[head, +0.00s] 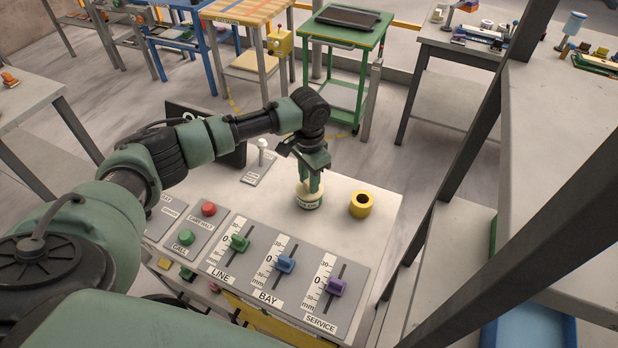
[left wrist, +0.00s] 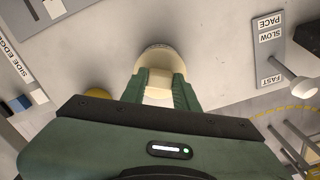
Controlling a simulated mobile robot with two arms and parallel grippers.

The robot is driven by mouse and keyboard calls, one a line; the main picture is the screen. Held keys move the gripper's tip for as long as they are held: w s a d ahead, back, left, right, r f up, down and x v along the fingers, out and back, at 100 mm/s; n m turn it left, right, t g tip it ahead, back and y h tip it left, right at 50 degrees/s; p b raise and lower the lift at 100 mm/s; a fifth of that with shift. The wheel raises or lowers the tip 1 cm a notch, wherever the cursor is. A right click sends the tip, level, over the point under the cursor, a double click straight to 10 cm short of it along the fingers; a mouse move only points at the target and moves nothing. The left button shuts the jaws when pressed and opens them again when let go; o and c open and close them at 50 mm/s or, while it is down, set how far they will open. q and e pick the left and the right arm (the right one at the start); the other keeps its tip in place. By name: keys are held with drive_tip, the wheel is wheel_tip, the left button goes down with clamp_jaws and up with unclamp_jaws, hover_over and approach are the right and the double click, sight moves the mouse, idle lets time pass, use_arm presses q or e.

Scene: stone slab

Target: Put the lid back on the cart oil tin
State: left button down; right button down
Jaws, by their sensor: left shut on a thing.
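The cart oil tin (head: 308,202) is a small round cream tin with a dark-lettered label, upright on the pale console top. My left gripper (head: 312,185) points down directly over it. In the left wrist view, the fingers (left wrist: 160,90) are shut on a cream piece (left wrist: 159,78), which looks like the grip of the lid. The rounded cream rim (left wrist: 160,56) shows just beyond them. The fingers hide much of the lid, so I cannot tell whether it touches the tin or sits level. My right gripper is not in view.
A yellow ring (head: 361,206) stands right of the tin. In front are green (head: 240,243), blue (head: 285,264) and purple (head: 335,286) sliders, with red (head: 209,209) and green (head: 187,237) buttons to the left. A white-knobbed lever (head: 262,145) stands behind left. A dark post rises at right.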

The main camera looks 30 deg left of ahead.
use_arm(q)
drive_tip(key=c, duration=1)
unclamp_jaws()
drive_tip(key=o, duration=0.5)
drive_tip(key=shift+r, duration=0.15)
wheel_tip(320, 180, up, 5)
drive_tip(key=p, duration=0.5)
drive_tip(key=shift+p, duration=0.4)
drive_tip(key=shift+r+p, duration=0.55)
drive_tip(key=shift+r, duration=0.35)
